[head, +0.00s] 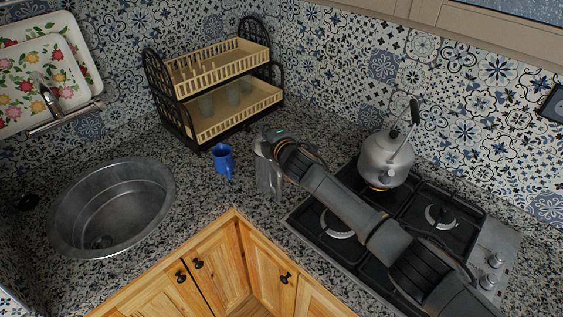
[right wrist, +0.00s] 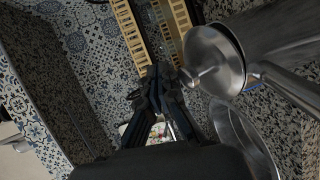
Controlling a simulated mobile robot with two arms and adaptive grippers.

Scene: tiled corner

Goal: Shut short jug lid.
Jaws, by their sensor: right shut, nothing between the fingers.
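The short jug (head: 265,178) is a grey metal vessel standing on the granite counter, left of the stove. My right gripper (head: 272,139) is over its top and hides most of it in the head view. In the right wrist view the jug (right wrist: 280,32) shows large at the upper right. Its round silver lid (right wrist: 218,62) with a small knob is beside my fingers. I cannot tell how far the lid is open. My right gripper (right wrist: 160,82) is shut and empty, with the lid just right of its fingertips. My left gripper is not in view.
A blue mug (head: 223,160) stands left of the jug. A two-tier dish rack (head: 222,82) is behind it. A kettle (head: 386,157) sits on the stove (head: 298,218) under my right arm's far side. A round sink (head: 72,222) is at left.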

